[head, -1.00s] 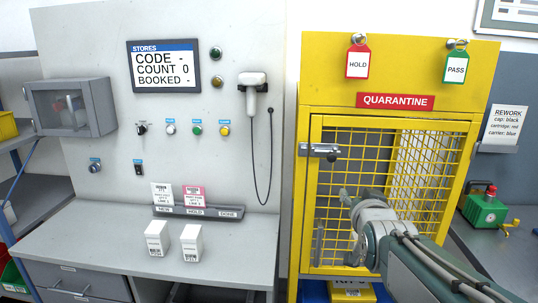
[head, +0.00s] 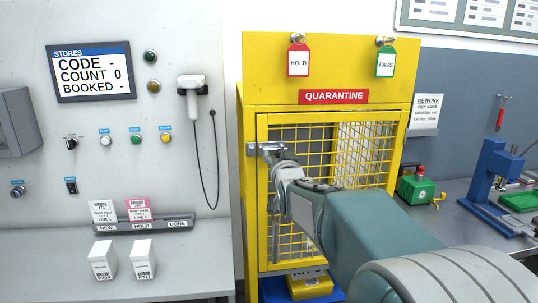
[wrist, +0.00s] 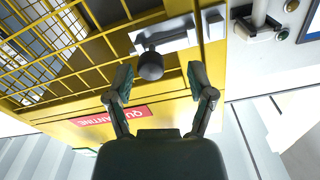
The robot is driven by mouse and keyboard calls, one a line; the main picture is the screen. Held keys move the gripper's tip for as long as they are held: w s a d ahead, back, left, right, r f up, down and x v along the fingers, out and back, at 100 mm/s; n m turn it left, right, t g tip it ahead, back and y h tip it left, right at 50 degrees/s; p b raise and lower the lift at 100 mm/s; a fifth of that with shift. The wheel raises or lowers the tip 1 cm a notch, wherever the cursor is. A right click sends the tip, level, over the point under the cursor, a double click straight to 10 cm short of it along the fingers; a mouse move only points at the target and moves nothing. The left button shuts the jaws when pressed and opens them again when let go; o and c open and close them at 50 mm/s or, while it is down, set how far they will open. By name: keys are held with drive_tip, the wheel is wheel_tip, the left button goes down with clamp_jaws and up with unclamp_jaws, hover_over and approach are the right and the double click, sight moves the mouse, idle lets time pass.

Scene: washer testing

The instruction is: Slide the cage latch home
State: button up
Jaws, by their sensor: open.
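The yellow quarantine cage (head: 330,80) stands in the middle of the head view with its mesh door (head: 262,200) against the frame. The silver cage latch (head: 262,149) sits at the door's upper left edge; my arm covers part of it. In the wrist view the latch (wrist: 178,40) shows as a silver bar with a black round knob (wrist: 150,66). My gripper (wrist: 160,80) is open, its two fingers on either side of the knob's line and apart from it. How far the bolt is engaged, I cannot tell.
A red HOLD tag (head: 298,62) and a green PASS tag (head: 385,63) hang above the door. A grey counter with two white boxes (head: 103,260) is at left. A green machine (head: 415,188) and blue press (head: 492,172) stand on the right bench.

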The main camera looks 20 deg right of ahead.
drive_tip(key=shift+w+d, duration=0.65)
drive_tip(key=shift+w, duration=0.25)
drive_tip(key=shift+w+d, duration=0.2)
drive_tip(key=shift+d, duration=0.2)
drive_tip(key=shift+a, duration=0.15)
